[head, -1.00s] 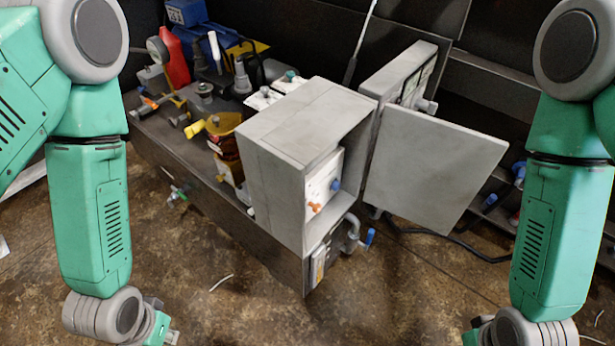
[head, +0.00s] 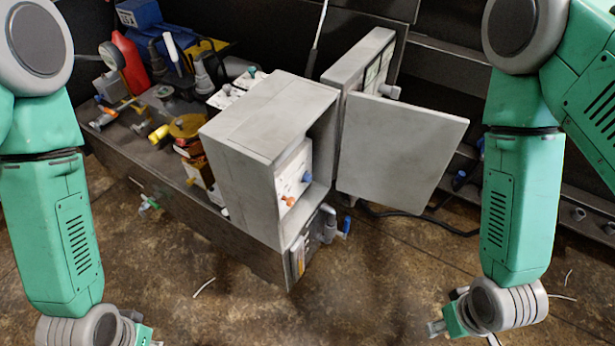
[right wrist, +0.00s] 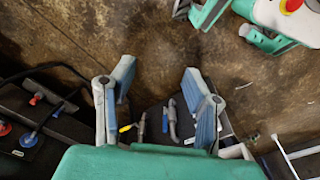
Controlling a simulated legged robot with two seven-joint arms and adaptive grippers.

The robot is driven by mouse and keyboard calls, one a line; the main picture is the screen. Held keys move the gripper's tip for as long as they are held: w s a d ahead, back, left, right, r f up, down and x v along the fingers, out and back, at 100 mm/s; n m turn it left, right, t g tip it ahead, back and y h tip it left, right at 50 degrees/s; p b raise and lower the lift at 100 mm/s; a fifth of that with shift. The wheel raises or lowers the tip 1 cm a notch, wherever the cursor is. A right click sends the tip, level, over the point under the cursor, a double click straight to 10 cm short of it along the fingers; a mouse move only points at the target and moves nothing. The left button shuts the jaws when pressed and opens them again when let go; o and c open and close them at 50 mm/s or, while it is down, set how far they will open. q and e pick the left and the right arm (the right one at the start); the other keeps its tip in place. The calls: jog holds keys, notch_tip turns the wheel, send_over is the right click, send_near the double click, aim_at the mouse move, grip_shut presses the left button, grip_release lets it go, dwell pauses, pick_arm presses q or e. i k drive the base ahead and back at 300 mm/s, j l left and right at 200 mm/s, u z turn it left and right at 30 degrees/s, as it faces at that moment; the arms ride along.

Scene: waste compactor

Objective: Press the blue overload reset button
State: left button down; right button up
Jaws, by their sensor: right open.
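The blue button (head: 307,177) sits on a light panel (head: 293,172) inside an open grey box (head: 262,110). An orange knob (head: 289,201) is below and left of it. The box's open side faces right. My right gripper (head: 436,328) is low at the right of the head view, well apart from the box. In the right wrist view its two fingers (right wrist: 157,68) are spread with nothing between them. My left gripper (head: 150,338) is at the bottom left edge, mostly cut off, and its jaws cannot be made out.
A grey door panel (head: 400,150) stands out right of the box. Pipes with a blue handle (head: 346,227) jut out below the box. A dark bench (head: 190,215) carries a red bottle (head: 131,62), a yellow valve (head: 158,134) and tools. The brown floor (head: 370,290) in front is clear.

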aim_at(306, 178)
jog(key=j+z, duration=0.35)
jog(key=j, duration=0.3)
jog(key=j+z, duration=0.3)
jog(key=j, duration=0.35)
